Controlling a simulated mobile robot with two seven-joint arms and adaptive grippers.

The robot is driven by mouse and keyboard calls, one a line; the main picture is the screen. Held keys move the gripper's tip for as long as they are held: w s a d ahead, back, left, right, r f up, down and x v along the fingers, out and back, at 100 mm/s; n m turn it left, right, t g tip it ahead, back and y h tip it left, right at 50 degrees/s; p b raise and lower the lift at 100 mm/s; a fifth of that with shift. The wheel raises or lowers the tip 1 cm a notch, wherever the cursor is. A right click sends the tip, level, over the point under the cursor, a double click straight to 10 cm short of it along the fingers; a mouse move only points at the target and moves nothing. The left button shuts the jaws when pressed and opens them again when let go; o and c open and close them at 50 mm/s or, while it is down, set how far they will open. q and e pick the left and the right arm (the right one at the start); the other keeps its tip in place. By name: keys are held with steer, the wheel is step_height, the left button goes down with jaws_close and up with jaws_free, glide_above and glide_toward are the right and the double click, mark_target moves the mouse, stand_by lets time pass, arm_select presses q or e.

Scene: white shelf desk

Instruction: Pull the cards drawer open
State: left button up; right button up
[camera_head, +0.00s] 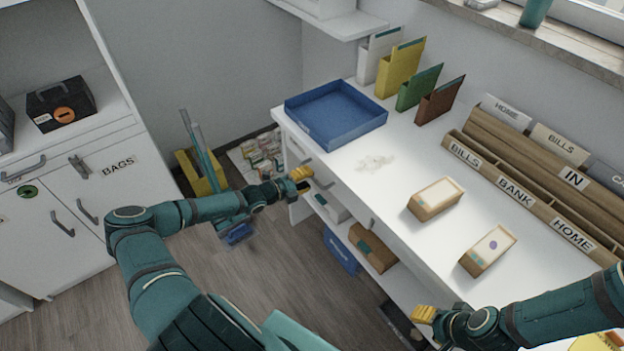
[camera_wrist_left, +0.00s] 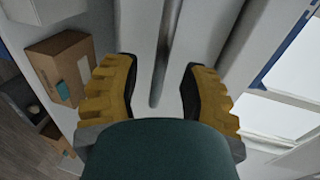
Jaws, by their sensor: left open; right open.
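The white desk (camera_head: 390,195) has drawer fronts (camera_head: 345,199) along its left side, with small grey handles. No cards label is readable, so I cannot tell which drawer is the cards drawer. My left gripper (camera_head: 300,180) is at the desk front near its far end, below the blue tray. In the left wrist view the left gripper (camera_wrist_left: 158,64) is open, with a grey bar handle (camera_wrist_left: 164,50) between its yellow fingers; contact is not clear. My right gripper (camera_head: 424,315) is open and empty near the desk's near front edge.
A blue tray (camera_head: 336,138), two card boxes (camera_head: 436,198) and (camera_head: 488,250), and a wooden sorter (camera_head: 515,190) stand on the desk. A cardboard box (camera_head: 372,250) is on the shelf below. A yellow bucket (camera_head: 203,172) stands on the floor behind my left arm.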

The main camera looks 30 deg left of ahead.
arm_select(q)
steer(key=shift+x, duration=1.2)
steer(key=shift+c, duration=0.3)
jaws_close()
steer(key=shift+s, duration=0.1)
steer(key=f+p+v, duration=0.2)
steer(key=p+v, duration=0.1)
steer(key=v, duration=0.9)
steer(key=s+f+p+v, duration=0.1)
steer(key=f+p+v, duration=0.2)
steer(key=v, duration=1)
steer(key=shift+a+f, duration=0.15)
steer(key=shift+a, duration=0.3)
